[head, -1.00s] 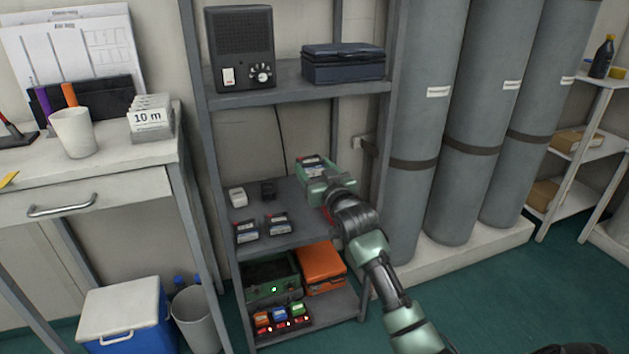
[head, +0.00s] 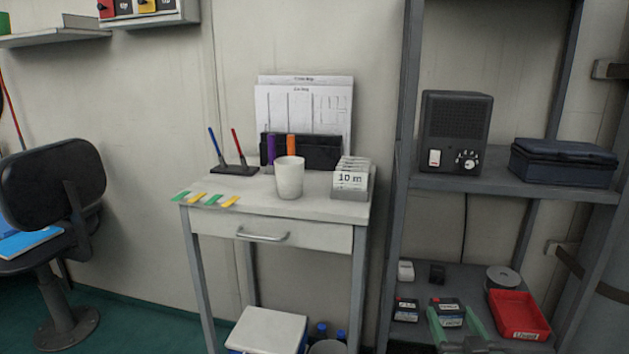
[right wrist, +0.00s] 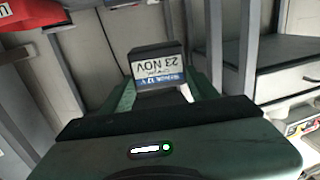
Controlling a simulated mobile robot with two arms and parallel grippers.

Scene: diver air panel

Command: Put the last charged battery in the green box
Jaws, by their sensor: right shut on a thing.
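My right gripper (head: 456,327) is at the bottom of the head view, in front of the middle shelf. Its green fingers are shut on a battery (head: 452,320) with a dark top and a white and blue label. In the right wrist view the same battery (right wrist: 158,68) sits between the fingers, its label upside down, reading 23 NOV and 12 V. I cannot tell if it touches the shelf or hides another battery. Another dark battery (head: 406,310) stands on the shelf to the left. My left gripper is not in view.
A red tray (head: 518,316) and a grey roll (head: 503,279) are right of the gripper. A white item (head: 405,270) and a small black item (head: 437,274) stand behind. Grey shelf posts flank the shelf. A desk (head: 290,235) stands to the left.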

